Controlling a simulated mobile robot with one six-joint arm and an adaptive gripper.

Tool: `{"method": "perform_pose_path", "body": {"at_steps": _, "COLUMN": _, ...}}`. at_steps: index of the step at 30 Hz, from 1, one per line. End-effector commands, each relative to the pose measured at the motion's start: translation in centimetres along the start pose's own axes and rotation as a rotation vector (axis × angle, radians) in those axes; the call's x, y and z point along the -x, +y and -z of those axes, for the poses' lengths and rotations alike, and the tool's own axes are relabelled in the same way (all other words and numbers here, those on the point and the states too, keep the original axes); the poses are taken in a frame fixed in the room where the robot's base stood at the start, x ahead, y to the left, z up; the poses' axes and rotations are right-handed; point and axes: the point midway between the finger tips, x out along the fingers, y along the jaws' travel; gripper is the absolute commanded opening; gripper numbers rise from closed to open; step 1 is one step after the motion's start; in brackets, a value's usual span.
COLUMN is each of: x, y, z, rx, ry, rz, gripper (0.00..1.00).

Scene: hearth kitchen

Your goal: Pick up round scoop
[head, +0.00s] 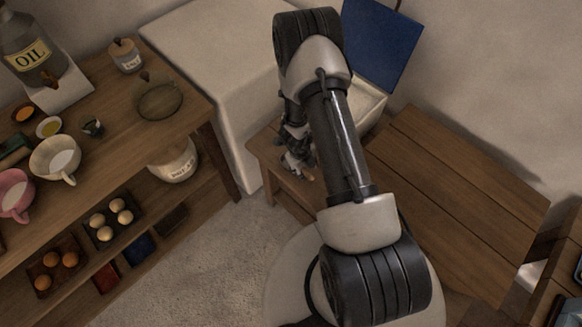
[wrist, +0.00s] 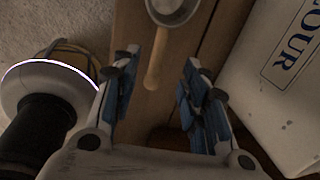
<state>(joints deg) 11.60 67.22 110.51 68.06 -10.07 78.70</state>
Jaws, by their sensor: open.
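The round scoop (wrist: 157,58) shows in the wrist view, with a pale round metal bowl at the top edge and a light wooden handle pointing down towards my gripper. It lies on a brown wooden surface, and the top of its bowl is cut off by the frame. My gripper (wrist: 158,72) is open, its blue-padded fingers on either side of the handle in the picture, with a gap on both sides. I cannot tell the height between fingers and handle. In the head view my gripper (head: 298,163) is over a low wooden bench (head: 270,165), and the scoop is mostly hidden.
A white flour box (wrist: 285,85) stands close to the right of my gripper. In the head view its blue lid (head: 380,45) stands raised behind my arm. A wooden shelf table (head: 185,115) with bowls, eggs and an oil bottle (head: 30,50) is at the left.

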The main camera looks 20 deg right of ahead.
Motion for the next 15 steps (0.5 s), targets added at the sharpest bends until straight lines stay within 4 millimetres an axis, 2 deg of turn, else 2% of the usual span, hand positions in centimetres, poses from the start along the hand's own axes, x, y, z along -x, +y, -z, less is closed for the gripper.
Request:
{"method": "perform_pose_path", "body": {"at_steps": 7, "x": -1.4, "y": 0.1, "z": 0.0, "rx": 0.0, "ry": -0.001, "rz": 0.0, "gripper": 0.41}}
{"method": "perform_pose_path", "body": {"at_steps": 15, "x": -5.4, "y": 0.5, "z": 0.3, "rx": -0.001, "ry": 0.0, "rz": 0.0, "gripper": 0.41}}
